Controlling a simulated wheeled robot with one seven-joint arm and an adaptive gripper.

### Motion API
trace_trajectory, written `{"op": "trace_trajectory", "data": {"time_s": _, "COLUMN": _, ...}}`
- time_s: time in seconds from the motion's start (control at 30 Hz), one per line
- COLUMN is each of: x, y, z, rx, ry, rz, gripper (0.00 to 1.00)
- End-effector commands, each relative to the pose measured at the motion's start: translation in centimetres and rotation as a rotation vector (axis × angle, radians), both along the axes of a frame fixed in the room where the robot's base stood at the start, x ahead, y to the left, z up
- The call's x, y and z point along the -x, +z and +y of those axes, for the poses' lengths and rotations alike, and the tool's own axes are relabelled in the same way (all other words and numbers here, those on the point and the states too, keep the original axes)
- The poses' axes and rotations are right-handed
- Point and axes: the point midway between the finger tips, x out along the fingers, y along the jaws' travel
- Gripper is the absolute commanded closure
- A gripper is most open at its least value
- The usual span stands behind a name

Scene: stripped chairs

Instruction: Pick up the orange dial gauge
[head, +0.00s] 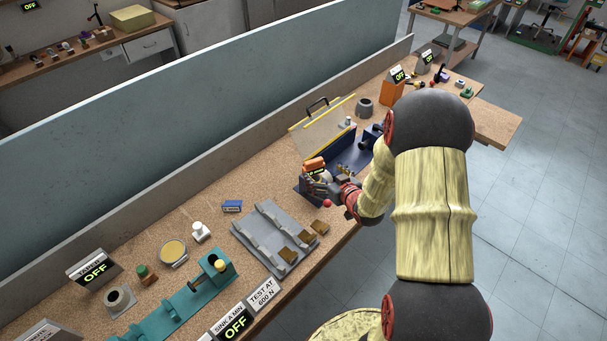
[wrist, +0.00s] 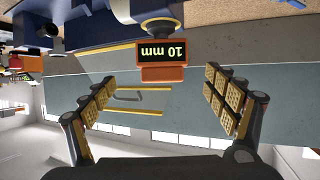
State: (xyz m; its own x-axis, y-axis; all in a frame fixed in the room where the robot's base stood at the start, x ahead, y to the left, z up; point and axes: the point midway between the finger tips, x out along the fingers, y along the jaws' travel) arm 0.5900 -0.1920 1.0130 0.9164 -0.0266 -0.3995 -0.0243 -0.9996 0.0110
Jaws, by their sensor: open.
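The orange dial gauge (head: 314,163) stands at a blue fixture (head: 354,152) on the bench in the head view. In the wrist view the orange dial gauge (wrist: 163,73) shows upside down, with a dark display reading "10 mm" and a grey round part above it in the picture. My gripper (head: 322,184) is close beside the gauge in the head view, partly covering the fixture. In the wrist view my gripper (wrist: 158,86) is open, with its padded fingers left and right of the gauge and visible gaps on both sides. I cannot tell the remaining depth gap.
A clear guard with yellow edges (head: 322,127) stands behind the fixture. A grey tray (head: 273,238) with brown blocks lies to the left. An orange block with an OFF sign (head: 392,92) stands farther right. A low wall (head: 200,165) runs along the bench back.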

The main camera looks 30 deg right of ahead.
Motion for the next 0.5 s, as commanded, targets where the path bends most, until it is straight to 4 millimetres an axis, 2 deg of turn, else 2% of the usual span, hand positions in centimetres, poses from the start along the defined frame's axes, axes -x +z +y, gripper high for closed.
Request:
{"op": "trace_trajectory", "data": {"time_s": 0.17, "x": -0.7, "y": -0.8, "z": 0.0, "rx": -0.012, "ry": 0.004, "rz": -0.019, "gripper": 0.14}}
{"op": "trace_trajectory", "data": {"time_s": 0.5, "x": -4.4, "y": -1.7, "z": 0.0, "rx": -0.01, "ry": 0.007, "rz": -0.019, "gripper": 0.14}}
